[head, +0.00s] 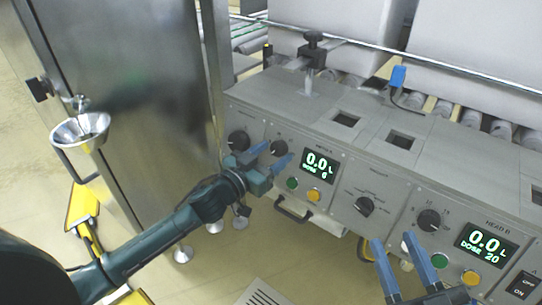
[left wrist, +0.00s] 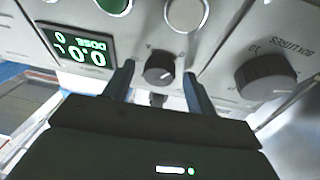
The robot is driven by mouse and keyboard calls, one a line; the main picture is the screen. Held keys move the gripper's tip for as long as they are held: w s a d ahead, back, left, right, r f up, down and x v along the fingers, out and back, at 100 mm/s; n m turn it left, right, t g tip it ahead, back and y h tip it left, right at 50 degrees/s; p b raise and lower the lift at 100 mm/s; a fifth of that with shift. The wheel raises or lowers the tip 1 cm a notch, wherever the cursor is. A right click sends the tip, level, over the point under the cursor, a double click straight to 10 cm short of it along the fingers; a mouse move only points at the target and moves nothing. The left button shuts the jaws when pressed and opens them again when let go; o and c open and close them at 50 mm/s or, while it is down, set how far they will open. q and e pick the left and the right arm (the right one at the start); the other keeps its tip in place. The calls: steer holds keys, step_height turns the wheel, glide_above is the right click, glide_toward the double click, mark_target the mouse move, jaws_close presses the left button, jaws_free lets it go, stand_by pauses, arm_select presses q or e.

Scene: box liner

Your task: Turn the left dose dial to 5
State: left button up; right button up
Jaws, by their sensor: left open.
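The left dose dial (head: 279,147) is a small dark knob on the grey panel, left of the head A display (head: 318,166). The display shows 0.0 L and a dose figure that looks like 0 or 6. My left gripper (head: 270,154) is open at the dial. In the left wrist view the dial (left wrist: 160,68) sits between the two open fingers (left wrist: 158,72), with a gap on each side. My right gripper (head: 394,242) is open and empty in front of the panel, left of the head B display (head: 486,243).
A larger dark knob (head: 238,141) is left of the dose dial; it also shows in the left wrist view (left wrist: 265,78). Green (head: 292,183) and amber (head: 313,194) buttons sit below the display. A selector knob (head: 364,206) and head B's dial (head: 429,219) are further right.

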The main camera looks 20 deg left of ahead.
arm_select(q)
steer(key=shift+c, duration=0.7)
steer(key=c, duration=0.7)
steer(key=shift+c, duration=0.8)
arm_select(e)
steer(key=shift+r, duration=0.15)
arm_select(q)
steer(key=shift+r+m+p, duration=0.1)
steer(key=shift+m+p, duration=0.2)
